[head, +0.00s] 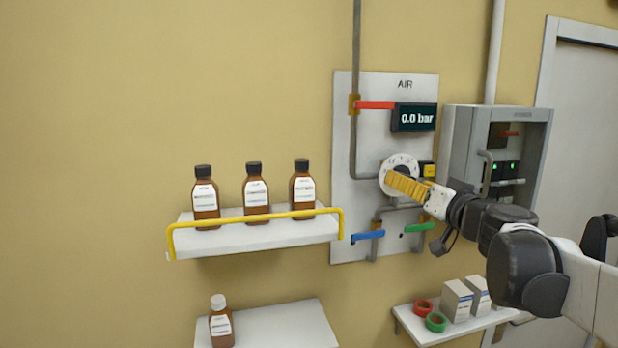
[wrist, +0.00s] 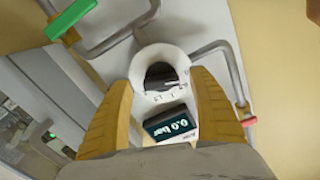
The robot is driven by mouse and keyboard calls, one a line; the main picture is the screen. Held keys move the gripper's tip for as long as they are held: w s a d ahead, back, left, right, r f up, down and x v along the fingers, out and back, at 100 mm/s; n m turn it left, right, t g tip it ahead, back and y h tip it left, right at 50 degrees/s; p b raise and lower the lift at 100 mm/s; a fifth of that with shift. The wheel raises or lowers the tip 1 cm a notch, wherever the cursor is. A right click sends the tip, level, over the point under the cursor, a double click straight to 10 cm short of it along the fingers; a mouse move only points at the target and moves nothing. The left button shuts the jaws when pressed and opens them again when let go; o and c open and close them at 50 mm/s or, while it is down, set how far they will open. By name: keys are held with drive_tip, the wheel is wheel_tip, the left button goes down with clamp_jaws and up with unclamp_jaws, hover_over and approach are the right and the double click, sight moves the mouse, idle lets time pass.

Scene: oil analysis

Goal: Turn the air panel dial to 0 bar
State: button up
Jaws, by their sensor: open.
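The grey air panel (head: 346,225) hangs on the yellow wall, marked AIR. Its display (head: 413,118) reads 0.0 bar, and the display also shows in the wrist view (wrist: 168,124). The round white dial (head: 398,163) sits below the display. In the wrist view the dial (wrist: 147,58) has a dark centre and a marked rim. My gripper (head: 392,180) reaches the dial from the right. In the wrist view its two yellow fingers stand apart, on either side of the dial's lower part. Whether they touch the dial I cannot tell. My gripper hides part of the dial in the head view.
The panel has red (head: 376,105), blue (head: 368,235) and green (head: 419,227) handles and bent pipes. An open grey cabinet (head: 462,150) stands close on the right. A shelf (head: 290,234) with brown bottles and a yellow rail is at left. A lower shelf (head: 425,335) holds tape rolls and boxes.

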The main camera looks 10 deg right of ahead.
drive_tip(key=s, duration=1)
drive_tip(key=shift+d, duration=0.15)
drive_tip(key=shift+w, duration=0.1)
drive_tip(key=s+a+f+n+g+y+b, duration=0.1)
drive_tip(key=s+a+f+g+b, duration=0.1)
drive_tip(key=a+f+b, duration=0.65)
drive_tip(key=s+a+f+n+g+y+b, duration=0.1)
drive_tip(key=a+f+g+b, duration=0.15)
drive_tip(key=f, duration=1.05)
drive_tip(key=s+a+f+n+g+y+b, duration=0.1)
drive_tip(key=s+a+f+g+b, duration=0.1)
drive_tip(key=a+f+b, duration=0.6)
drive_tip(key=s+f+g+h+b, duration=0.1)
drive_tip(key=s+f+b, duration=0.2)
drive_tip(key=f, duration=0.7)
drive_tip(key=s+f+g+h+b, duration=0.1)
drive_tip(key=s+f+g+b, duration=0.1)
drive_tip(key=f+b, duration=0.4)
drive_tip(key=s+f+g+h+b, duration=0.1)
drive_tip(key=s+f+b, duration=0.3)
drive_tip(key=f, duration=1)
drive_tip(key=shift+s+d+h, duration=0.15)
drive_tip(key=shift+s+h, duration=0.15)
drive_tip(key=shift+s, duration=0.3)
